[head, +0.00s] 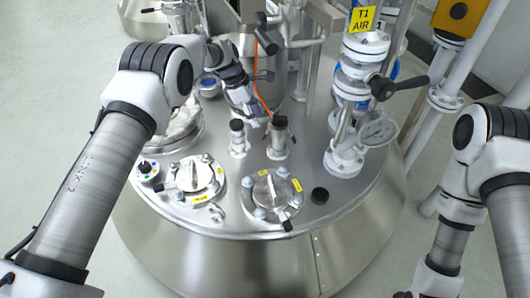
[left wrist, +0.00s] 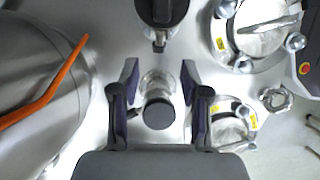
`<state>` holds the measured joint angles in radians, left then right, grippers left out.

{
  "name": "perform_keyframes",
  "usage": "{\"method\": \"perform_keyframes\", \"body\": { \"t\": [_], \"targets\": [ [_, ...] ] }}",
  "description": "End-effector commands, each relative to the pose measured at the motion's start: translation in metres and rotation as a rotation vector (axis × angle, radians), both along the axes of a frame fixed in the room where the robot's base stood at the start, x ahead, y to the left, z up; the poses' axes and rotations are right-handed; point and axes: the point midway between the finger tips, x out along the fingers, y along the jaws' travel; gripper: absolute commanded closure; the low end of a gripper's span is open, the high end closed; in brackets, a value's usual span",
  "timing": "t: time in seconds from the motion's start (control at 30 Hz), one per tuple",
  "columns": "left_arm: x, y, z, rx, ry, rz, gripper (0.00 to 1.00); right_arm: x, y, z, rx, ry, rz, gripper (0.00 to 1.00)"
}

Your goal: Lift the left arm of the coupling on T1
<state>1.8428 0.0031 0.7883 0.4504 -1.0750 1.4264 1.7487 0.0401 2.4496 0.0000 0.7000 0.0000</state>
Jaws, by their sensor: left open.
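Two upright fittings with dark caps stand on the steel tank top in the head view, a left one (head: 237,137) and a right one (head: 280,138). Which is the T1 coupling I cannot tell. My left gripper (head: 262,103) is over the tank top, near the right fitting. In the left wrist view my open fingers (left wrist: 160,105) are on either side of the capped fitting (left wrist: 158,112), apart from it, with nothing held. The other fitting (left wrist: 160,12) is at the top edge. The coupling's arms are too small to tell clearly. My right gripper is out of view.
A yellow "T1 AIR" sign (head: 361,18) is on the valve pipe with a gauge (head: 377,131) at right. Two bolted flanges (head: 195,178) (head: 271,195) are at the front. An orange strip (left wrist: 45,85) runs along a steel vessel (left wrist: 60,40) beside my left gripper.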

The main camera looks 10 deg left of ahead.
Motion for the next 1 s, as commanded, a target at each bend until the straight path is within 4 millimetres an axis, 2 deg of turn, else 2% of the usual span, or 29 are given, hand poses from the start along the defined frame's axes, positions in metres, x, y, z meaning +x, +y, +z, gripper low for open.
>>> {"method": "perform_keyframes", "body": {
  "t": [0.03,0.2,0.53,0.87,0.9,1.0],
  "targets": [
    [0.001,0.0,-0.01,0.0,-0.006,-0.001,0.54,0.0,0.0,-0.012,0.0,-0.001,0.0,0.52],
    [0.001,-0.004,-0.017,0.001,-0.006,-0.002,0.54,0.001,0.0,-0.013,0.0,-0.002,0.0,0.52],
    [0.003,-0.026,-0.072,0.001,-0.006,-0.003,0.54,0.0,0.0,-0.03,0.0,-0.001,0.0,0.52],
    [0.003,-0.03,-0.078,0.001,-0.006,-0.003,0.54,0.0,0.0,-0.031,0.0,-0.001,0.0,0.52],
    [0.003,-0.03,-0.078,0.001,-0.006,-0.003,0.68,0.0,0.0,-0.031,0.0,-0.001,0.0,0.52],
    [0.003,-0.03,-0.078,0.001,-0.006,-0.003,1.0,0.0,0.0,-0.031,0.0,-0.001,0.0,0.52]
  ]
}}
